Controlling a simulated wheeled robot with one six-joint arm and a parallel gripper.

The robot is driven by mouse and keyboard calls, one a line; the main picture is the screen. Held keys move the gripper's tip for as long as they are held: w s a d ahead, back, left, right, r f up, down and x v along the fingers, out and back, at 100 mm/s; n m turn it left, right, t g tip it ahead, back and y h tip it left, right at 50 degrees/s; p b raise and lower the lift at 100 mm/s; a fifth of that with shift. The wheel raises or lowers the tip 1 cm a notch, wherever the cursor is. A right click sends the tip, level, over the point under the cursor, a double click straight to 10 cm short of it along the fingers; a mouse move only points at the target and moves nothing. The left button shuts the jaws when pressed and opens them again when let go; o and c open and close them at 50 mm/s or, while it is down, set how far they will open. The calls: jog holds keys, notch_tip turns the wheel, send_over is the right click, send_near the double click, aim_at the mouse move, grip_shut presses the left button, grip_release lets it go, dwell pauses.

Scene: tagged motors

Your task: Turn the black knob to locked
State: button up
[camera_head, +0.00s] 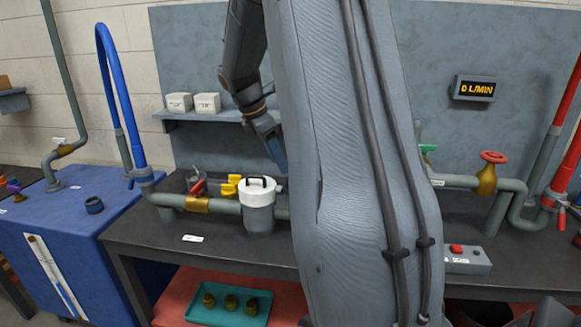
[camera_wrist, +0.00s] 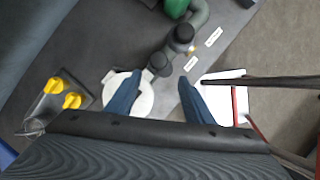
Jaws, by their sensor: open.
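My gripper (camera_wrist: 160,98) shows in the wrist view with its two blue fingers wide apart and nothing visible between the tips. A white round lid (camera_wrist: 143,103) lies below, partly hidden by the left finger. A dark round part (camera_wrist: 158,66), possibly the black knob, is at the lid's upper right edge. I cannot read its setting.
Yellow knobs (camera_wrist: 72,101) sit left of my fingers. Two white boxes (camera_head: 207,103) stand on a wall shelf. A blue cabinet (camera_head: 90,245) is at left.

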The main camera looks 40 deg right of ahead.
aim_at(289, 180)
jog(key=shift+n, duration=0.3)
jog(key=p+x, duration=0.1)
jog(key=x, duration=0.2)
jog(key=d+x, duration=0.1)
jog(key=x, duration=0.3)
jog(key=shift+d+p, duration=0.2)
jog(key=shift+p, duration=0.15)
jog(key=c, duration=1)
